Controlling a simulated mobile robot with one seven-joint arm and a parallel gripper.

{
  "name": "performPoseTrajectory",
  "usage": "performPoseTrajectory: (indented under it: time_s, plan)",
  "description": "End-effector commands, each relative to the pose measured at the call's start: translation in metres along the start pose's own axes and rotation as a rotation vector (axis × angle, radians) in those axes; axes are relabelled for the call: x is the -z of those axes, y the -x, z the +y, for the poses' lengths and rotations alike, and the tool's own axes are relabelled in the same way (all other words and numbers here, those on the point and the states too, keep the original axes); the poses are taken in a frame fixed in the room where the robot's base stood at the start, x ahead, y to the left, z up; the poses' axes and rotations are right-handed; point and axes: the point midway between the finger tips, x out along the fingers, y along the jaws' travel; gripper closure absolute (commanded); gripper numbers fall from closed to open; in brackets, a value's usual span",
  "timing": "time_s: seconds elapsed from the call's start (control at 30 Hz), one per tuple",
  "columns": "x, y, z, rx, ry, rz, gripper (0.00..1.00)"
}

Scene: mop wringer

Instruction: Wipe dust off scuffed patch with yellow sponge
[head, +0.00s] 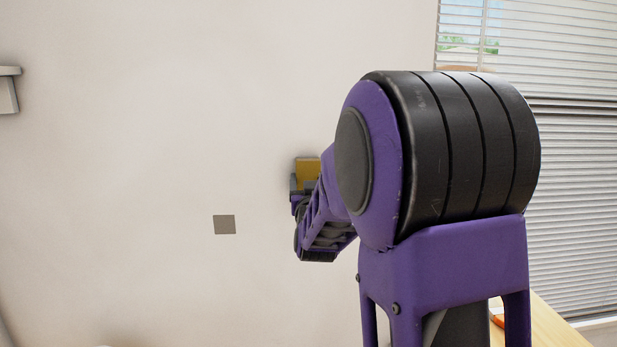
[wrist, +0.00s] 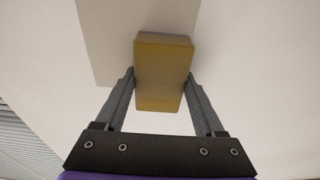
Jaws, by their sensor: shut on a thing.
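The scuffed patch (head: 224,224) is a small grey square on the pale wall, left of and below my gripper in the head view. In the wrist view a slightly darker, straight-edged area (wrist: 108,45), likely the patch, lies behind and left of the sponge. The yellow sponge (head: 307,171) is a block held between the two fingers of my gripper (wrist: 160,80). It also shows in the wrist view (wrist: 161,85), sticking out past the fingertips. My gripper is shut on it. I cannot tell whether the sponge touches the wall. My arm hides part of the gripper in the head view.
A window with blinds (head: 575,180) is at the right. A wooden surface (head: 545,325) with an orange item is at the lower right. A grey fixture (head: 8,90) juts in at the left edge. The wall around the patch is clear.

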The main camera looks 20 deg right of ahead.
Motion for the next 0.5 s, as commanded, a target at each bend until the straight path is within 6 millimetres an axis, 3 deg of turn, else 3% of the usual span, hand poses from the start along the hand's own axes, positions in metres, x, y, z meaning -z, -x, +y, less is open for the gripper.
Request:
performPoseTrajectory:
  time_s: [0.5]
  plan:
    - [-0.041, 0.006, 0.000, 0.000, 0.001, -0.008, 0.91]
